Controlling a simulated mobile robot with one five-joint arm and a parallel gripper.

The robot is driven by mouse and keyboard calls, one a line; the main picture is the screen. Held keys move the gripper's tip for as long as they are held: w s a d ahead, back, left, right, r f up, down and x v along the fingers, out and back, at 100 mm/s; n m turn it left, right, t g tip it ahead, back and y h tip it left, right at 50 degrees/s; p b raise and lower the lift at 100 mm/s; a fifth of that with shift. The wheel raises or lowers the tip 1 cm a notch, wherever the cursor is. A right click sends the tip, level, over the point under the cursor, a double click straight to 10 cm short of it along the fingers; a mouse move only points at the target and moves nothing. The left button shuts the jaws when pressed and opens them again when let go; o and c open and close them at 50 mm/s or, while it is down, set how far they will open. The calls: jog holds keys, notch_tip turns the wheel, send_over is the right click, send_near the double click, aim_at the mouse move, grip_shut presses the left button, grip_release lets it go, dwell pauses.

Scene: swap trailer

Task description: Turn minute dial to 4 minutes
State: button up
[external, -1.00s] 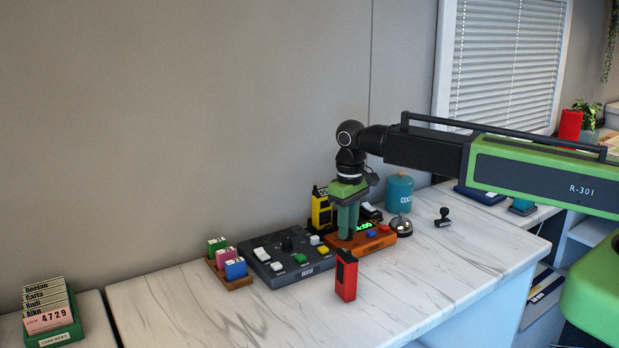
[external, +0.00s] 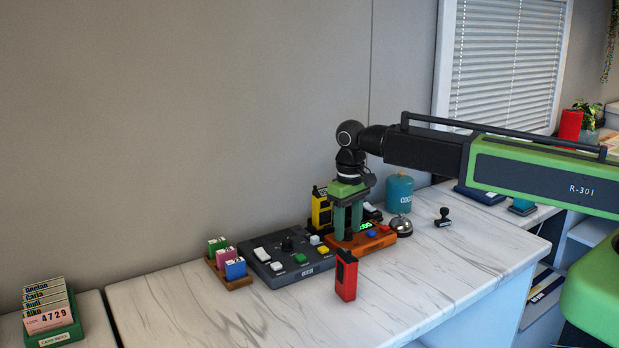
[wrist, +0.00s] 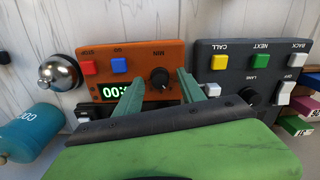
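The orange timer box (wrist: 125,62) lies on the marble counter, and it also shows in the external view (external: 375,243). Its black minute dial (wrist: 160,78), labelled MIN, appears between my two fingertips in the wrist view. My gripper (external: 349,235) points down at the box with its fingers apart, one on each side of the dial. I cannot tell whether either finger touches the dial. The green display (wrist: 117,92) shows 00, and a finger hides its remaining digits. A red STOP button (wrist: 89,68) and a blue GO button (wrist: 119,65) sit beside the dial.
A dark control panel (wrist: 230,75) with several buttons and a knob stands close beside the timer. A silver bell (external: 400,228), a teal canister (external: 399,192), a yellow device (external: 321,208) and a red device (external: 346,275) stand nearby.

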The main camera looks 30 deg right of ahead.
aim_at(349, 231)
notch_tip(349, 231, up, 17)
jog(key=p, duration=1.7)
jog(key=shift+r, duration=0.2)
jog(key=d+f+m+b, duration=0.1)
jog(key=d+f+m, duration=0.1)
jog(key=d, duration=1.1)
jog(key=s+d+b, duration=0.1)
jog(key=s+d, duration=0.8)
jog(key=d, duration=0.4)
jog(key=shift+s+f, duration=0.3)
jog(key=shift+f, duration=0.05)
